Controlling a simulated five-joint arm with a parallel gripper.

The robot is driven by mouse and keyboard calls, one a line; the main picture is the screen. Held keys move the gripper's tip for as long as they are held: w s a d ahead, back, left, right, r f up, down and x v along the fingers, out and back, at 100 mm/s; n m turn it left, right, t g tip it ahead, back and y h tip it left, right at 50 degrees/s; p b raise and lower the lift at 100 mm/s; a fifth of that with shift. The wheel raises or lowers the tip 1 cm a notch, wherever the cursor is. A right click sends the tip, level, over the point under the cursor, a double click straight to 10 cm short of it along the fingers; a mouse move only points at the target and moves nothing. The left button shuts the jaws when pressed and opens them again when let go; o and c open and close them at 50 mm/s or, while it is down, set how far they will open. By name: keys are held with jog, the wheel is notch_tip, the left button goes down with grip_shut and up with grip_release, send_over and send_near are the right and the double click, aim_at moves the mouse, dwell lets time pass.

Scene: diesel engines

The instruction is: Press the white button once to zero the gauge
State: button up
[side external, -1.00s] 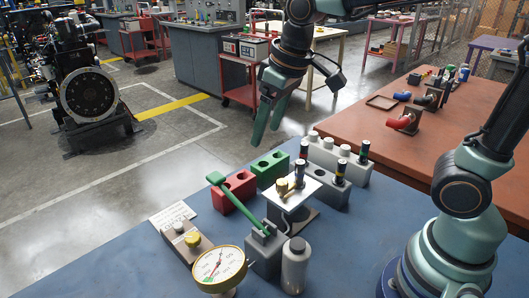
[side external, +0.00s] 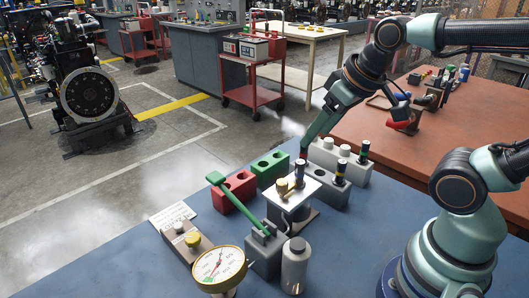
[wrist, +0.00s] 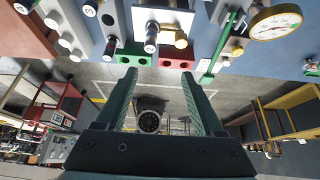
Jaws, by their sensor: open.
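The white button (side external: 178,227) sits on a small brown-grey box (side external: 202,250), beside a yellow button (side external: 193,240). The round gauge (side external: 218,266) with a white dial and brass rim stands just in front of the box. The gauge also shows at the top right of the wrist view (wrist: 275,22).
A green lever (side external: 237,205) on a grey block rises between the box and a white-topped stand (side external: 296,196). A grey cylinder (side external: 295,268), a red block (side external: 235,192), a green block (side external: 270,168) and racks with dark vials crowd the blue table (side external: 130,265). The table's left front is clear.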

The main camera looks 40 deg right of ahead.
grip_shut()
dwell(1.5)
